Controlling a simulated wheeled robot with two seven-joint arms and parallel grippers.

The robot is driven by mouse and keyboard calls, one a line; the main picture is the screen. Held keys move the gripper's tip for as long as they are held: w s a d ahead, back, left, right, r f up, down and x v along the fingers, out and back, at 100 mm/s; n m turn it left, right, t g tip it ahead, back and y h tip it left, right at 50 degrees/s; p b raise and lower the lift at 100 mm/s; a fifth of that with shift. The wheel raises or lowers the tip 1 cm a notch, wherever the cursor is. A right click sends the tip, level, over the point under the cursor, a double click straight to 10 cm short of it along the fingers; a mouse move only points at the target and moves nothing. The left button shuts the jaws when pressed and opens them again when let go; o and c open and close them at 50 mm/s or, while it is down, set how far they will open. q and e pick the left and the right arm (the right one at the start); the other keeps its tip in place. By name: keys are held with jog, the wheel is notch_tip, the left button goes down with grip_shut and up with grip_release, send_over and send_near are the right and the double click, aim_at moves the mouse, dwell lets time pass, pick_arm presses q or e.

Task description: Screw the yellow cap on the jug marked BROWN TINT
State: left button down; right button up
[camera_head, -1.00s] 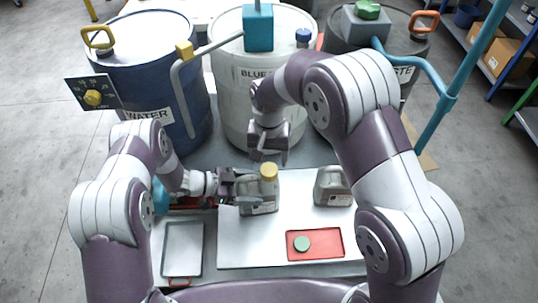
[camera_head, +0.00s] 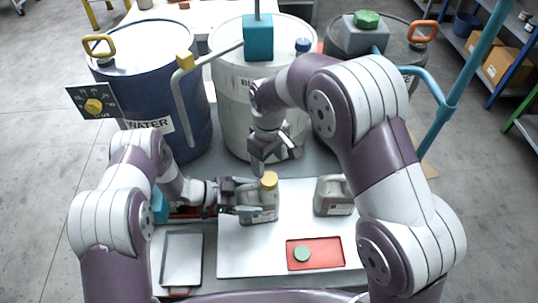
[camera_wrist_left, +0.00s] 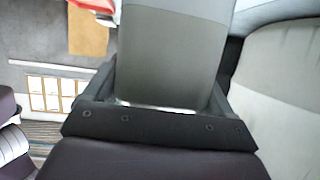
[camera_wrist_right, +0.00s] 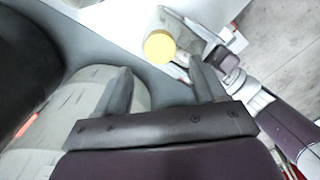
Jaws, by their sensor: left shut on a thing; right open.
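A grey jug (camera_head: 262,212) with a yellow cap (camera_head: 269,180) on its top stands upright on the white board; its label is too small to read. My left gripper (camera_head: 240,197) is shut on this jug from the left side. In the left wrist view the jug's grey body (camera_wrist_left: 172,50) fills the space between the fingers. My right gripper (camera_head: 275,160) is open and empty, above and behind the cap. In the right wrist view the yellow cap (camera_wrist_right: 159,46) shows beyond the fingertips, apart from them. I cannot tell how tightly the cap sits.
A second grey jug (camera_head: 334,196) stands to the right. A green cap (camera_head: 302,254) lies on a red tray (camera_head: 330,260) at the front. An empty grey tray (camera_head: 182,258) is at front left. The WATER barrel (camera_head: 150,90) and a white barrel (camera_head: 235,105) stand behind.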

aim_at(269, 178)
notch_tip(269, 178, down, 7)
jog(key=shift+r, duration=0.1)
dwell(0.3)
jog(key=c, duration=1.1)
jog(key=o, duration=1.2)
jog(key=shift+o, duration=0.2)
notch_tip(269, 178, up, 12)
